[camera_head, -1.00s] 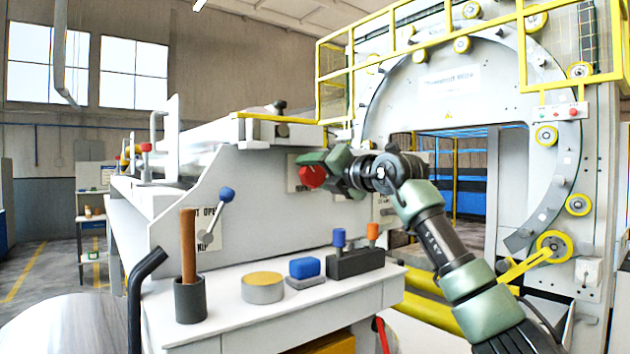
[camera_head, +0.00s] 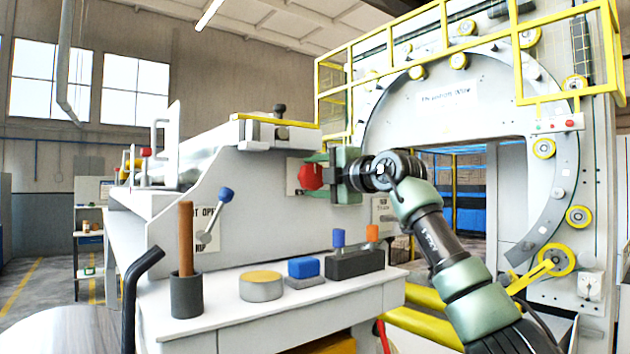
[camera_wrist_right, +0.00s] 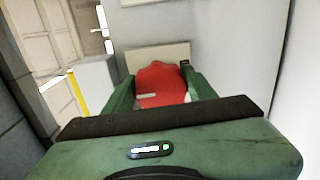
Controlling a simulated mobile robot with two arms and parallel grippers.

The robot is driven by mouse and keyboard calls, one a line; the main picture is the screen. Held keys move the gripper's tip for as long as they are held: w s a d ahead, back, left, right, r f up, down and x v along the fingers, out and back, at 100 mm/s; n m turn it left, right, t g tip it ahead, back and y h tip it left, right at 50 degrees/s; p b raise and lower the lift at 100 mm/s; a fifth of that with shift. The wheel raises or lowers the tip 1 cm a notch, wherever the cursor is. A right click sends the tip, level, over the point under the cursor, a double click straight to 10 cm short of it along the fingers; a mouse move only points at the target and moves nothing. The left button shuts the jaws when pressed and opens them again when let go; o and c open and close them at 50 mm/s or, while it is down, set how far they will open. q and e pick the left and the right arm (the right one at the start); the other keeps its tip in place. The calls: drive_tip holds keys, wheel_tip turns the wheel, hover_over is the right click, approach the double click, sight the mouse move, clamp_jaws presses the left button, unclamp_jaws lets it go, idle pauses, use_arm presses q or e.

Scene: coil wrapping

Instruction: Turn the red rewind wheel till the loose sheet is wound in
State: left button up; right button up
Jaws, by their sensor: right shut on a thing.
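The red rewind wheel (camera_head: 310,176) is a small lobed knob on a plate on the side of the grey machine. My right gripper (camera_head: 318,176) has its green fingers on either side of the wheel and is shut on it. In the right wrist view the red wheel (camera_wrist_right: 162,84) sits between the two green fingers of the right gripper (camera_wrist_right: 160,92). The loose sheet cannot be made out clearly in these views. My left gripper is not in view.
Below the wheel a white shelf (camera_head: 225,318) carries a dark cup (camera_head: 187,296) with a wooden handle, a round tin (camera_head: 261,287), a blue block (camera_head: 303,267) and a dark holder (camera_head: 354,263). A blue-knobbed lever (camera_head: 226,194) stands left. A large ring machine (camera_head: 385,100) stands right.

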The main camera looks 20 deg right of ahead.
drive_tip(key=shift+s+d+r, duration=0.1)
drive_tip(key=shift+r, duration=0.2)
drive_tip(key=o, duration=1.2)
drive_tip(key=shift+o, duration=0.4)
drive_tip(key=shift+w+f, duration=0.2)
drive_tip(key=shift+f, duration=0.05)
drive_tip(key=shift+s+f+b, duration=0.1)
drive_tip(key=shift+s+b, duration=0.25)
drive_tip(key=shift+b, duration=0.1)
drive_tip(key=b+v, duration=0.3)
drive_tip(key=v, duration=0.4)
